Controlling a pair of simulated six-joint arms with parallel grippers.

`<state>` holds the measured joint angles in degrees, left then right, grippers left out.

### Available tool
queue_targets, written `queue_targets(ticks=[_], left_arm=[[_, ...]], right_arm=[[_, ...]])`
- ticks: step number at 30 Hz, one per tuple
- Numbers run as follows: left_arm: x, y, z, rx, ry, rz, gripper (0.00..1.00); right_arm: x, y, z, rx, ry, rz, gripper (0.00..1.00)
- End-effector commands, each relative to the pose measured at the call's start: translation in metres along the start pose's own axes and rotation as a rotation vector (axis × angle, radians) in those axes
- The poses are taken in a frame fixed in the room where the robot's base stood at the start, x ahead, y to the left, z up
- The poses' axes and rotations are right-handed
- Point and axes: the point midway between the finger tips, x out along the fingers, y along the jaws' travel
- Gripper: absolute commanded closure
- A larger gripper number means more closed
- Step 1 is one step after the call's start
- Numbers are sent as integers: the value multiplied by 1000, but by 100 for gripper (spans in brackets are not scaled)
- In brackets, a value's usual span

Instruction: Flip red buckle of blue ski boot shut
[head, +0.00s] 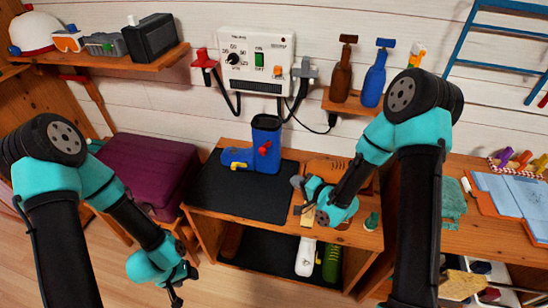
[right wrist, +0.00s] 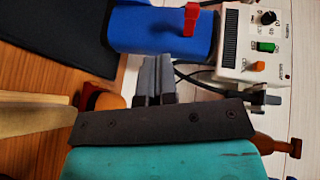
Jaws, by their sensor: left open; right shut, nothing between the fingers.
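The blue ski boot (head: 267,130) stands upright on a black mat (head: 225,200), its toe pointing left. Its red buckle (head: 265,148) is on the shaft and appears to stick out from it. The right wrist view shows part of the blue boot (right wrist: 145,32) with the red buckle (right wrist: 190,18) standing off its surface. My right gripper (head: 298,182) is right of the boot, apart from it; its fingers (right wrist: 156,62) are shut and empty. My left gripper (head: 177,298) is low at the front left, open and away from the boot; its tips are hard to make out.
A white control box (head: 257,60) with cables hangs on the wall behind the boot. Bottles (head: 375,80) stand on a small shelf. The mat's left part is clear.

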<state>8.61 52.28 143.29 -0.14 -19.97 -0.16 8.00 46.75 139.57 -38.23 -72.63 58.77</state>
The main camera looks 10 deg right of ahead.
Motion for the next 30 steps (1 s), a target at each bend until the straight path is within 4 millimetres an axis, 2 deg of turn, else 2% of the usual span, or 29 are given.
queue_targets(ticks=[4,9,22,26,30], left_arm=[[0,0,0,0,0,0,47],[0,0,0,0,0,0,47],[0,0,0,0,0,0,47],[0,0,0,0,0,0,47],[0,0,0,0,0,0,47]], right_arm=[[0,-14,1,105,23,-116,100],[0,-21,1,166,31,-182,100],[1,-23,0,171,33,-190,100],[9,-24,0,170,33,-190,100],[25,-28,0,169,31,-191,100]])
